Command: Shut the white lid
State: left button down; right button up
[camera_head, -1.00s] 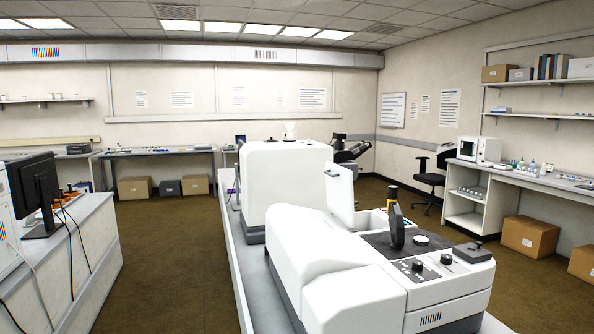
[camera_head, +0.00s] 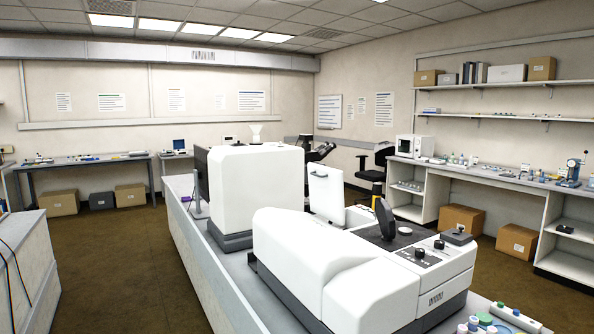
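The white lid (camera_head: 327,192) stands raised, nearly upright, at the back of the white microscope unit (camera_head: 330,270) in the middle of the view. An open white compartment (camera_head: 358,215) shows just in front of and to the right of the lid. Neither of my grippers is in view, and nothing touches the lid.
A large white housing (camera_head: 256,185) stands behind the unit on the same grey bench (camera_head: 215,285). Several small bottles and a tube (camera_head: 515,319) lie at the bench's near right end. Brown floor is free on the left, beside another white bench (camera_head: 30,265), and on the right.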

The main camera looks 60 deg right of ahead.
aim_at(325, 184)
jog(key=i+z, duration=0.7)
jog(key=i+j+z, duration=0.15)
jog(key=z, duration=0.25)
jog(key=i+z, duration=0.25)
jog(key=z, duration=0.2)
jog(key=i+j+z, duration=0.2)
jog(key=z, duration=0.2)
jog(key=i+j+z, duration=0.25)
jog(key=z, duration=0.2)
jog(key=i+j+z, duration=0.2)
jog(key=z, duration=0.2)
jog(key=i+j+z, duration=0.15)
jog(key=j+z, duration=0.75)
jog(key=i+j+z, duration=0.1)
jog(key=j+z, duration=0.3)
jog(key=l, duration=0.1)
